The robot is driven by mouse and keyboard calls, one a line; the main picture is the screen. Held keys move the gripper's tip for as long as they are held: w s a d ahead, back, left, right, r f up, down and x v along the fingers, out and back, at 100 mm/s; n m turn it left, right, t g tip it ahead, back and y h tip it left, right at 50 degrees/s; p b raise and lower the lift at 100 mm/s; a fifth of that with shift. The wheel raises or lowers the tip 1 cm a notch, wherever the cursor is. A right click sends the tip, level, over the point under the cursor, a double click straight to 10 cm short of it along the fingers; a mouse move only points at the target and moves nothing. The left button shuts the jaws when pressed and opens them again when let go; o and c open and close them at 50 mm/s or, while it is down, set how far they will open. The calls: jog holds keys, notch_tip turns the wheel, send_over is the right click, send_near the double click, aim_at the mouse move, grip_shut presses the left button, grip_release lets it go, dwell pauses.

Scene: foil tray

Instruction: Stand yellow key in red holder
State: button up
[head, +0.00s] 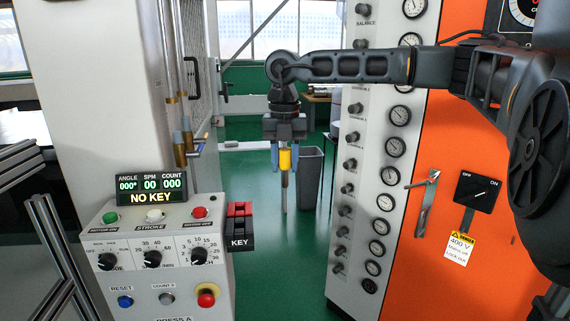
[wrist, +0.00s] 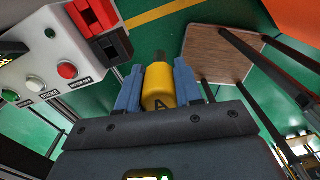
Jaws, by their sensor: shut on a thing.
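The yellow key (head: 285,159) hangs upright between the blue fingers of my gripper (head: 285,163), its grey shaft pointing down. In the wrist view the yellow key (wrist: 158,88) shows a letter A on its body, and my gripper (wrist: 158,90) is shut on it. The red holder (head: 239,209) is a red and black block marked KEY on the right side of the control box. It also shows in the wrist view (wrist: 96,14), up and left of the key. In the head view the key is to the right of the holder and higher in the picture, clear of it.
The control box (head: 165,260) has buttons, knobs and a display (head: 145,189) reading NO KEY. A gauge panel (head: 375,160) and an orange cabinet (head: 455,150) stand to the right. A grey bin (head: 308,180) stands behind the gripper. Open green floor lies between box and panel.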

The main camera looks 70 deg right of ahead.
jog(key=shift+r+p, duration=0.5)
jog(key=shift+r, duration=1)
